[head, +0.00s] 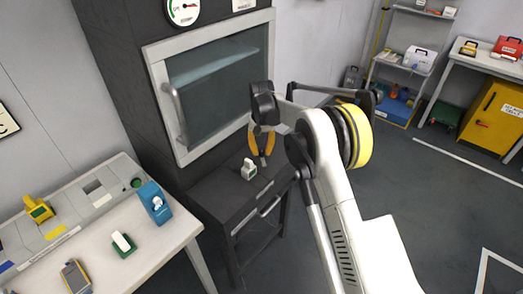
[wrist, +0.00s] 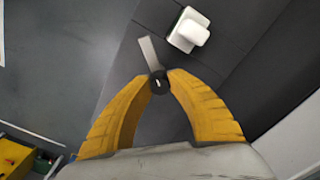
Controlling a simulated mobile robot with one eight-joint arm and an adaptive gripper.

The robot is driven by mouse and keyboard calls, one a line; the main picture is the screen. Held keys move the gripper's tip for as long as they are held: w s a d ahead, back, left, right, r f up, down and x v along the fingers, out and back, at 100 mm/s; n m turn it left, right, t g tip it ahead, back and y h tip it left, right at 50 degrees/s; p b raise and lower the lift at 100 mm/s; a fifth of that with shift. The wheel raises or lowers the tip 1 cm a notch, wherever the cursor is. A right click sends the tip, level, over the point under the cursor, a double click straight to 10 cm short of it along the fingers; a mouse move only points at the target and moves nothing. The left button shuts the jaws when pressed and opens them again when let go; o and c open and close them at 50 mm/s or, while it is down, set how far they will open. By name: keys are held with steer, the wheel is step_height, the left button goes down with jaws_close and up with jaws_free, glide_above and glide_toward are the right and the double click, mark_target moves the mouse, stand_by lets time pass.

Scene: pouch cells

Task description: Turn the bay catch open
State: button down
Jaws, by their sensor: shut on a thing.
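The bay catch is a small grey lever (wrist: 149,53) on a round black hub (wrist: 158,85) in the wrist view. My gripper (wrist: 159,79) has its two yellow fingers closed on the hub, one on each side. The lever sticks out beyond the fingertips, tilted slightly left in that view. In the head view my gripper (head: 263,154) points down over the dark cabinet top (head: 228,194), in front of the glazed bay window. The catch is too small to make out clearly there.
A white block on a base (wrist: 188,30) is close beyond the catch; it also shows in the head view (head: 248,171). The glazed door (head: 215,80) with a bar handle stands behind. A pale bench (head: 165,238) with several devices is at left. Open floor lies right.

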mark_target(262, 150)
steer(key=n, duration=0.4)
steer(key=shift+n, duration=1.9)
steer(key=c, duration=1.2)
jaws_free()
step_height(262, 150, up, 12)
